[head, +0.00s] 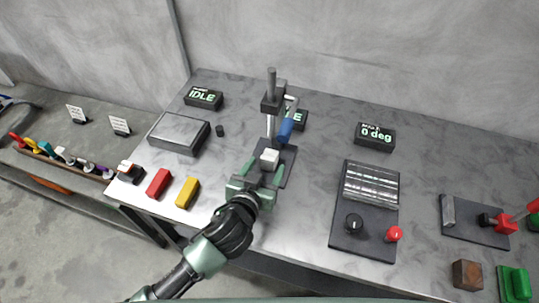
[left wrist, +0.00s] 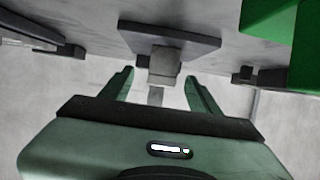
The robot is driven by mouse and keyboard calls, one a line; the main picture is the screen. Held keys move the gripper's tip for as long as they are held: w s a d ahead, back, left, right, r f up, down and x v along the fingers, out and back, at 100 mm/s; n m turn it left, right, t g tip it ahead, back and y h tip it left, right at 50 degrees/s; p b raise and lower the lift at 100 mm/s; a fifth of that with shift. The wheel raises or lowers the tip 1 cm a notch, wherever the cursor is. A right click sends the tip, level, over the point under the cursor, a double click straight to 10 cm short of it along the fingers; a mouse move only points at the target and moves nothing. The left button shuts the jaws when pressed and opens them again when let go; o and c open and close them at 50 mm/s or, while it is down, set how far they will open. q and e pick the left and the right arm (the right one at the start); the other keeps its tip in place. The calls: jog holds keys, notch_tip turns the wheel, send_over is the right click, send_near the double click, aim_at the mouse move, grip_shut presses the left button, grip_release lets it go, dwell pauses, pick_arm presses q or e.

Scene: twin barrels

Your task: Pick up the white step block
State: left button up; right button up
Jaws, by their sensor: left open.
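The white step block (head: 269,156) sits on the dark base plate (head: 288,170) of a small press stand, in front of its post. In the left wrist view the block (left wrist: 164,62) shows as a pale grey block near the dark plate (left wrist: 185,44). My left gripper (head: 265,172) is open, with one green finger on each side of the block. In the left wrist view the fingertips (left wrist: 158,75) flank the block with gaps on both sides. Whether the block is fully between the fingers is hard to tell. My right gripper does not show.
The press post (head: 271,110) and blue handle (head: 285,130) stand just behind the block. A yellow block (head: 187,192) and red block (head: 159,183) lie left of my gripper. A dark panel with knobs (head: 351,245) lies to the right. Bare table separates it from the stand.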

aim_at(267, 163)
pick_arm(q)
jog(key=p+x, duration=0.1)
jog(key=x, duration=0.4)
jog(key=shift+w+a+f, duration=0.1)
jog(key=shift+w+f, duration=0.05)
jog(key=shift+w, duration=0.15)
jog(key=shift+c, duration=0.3)
grip_shut()
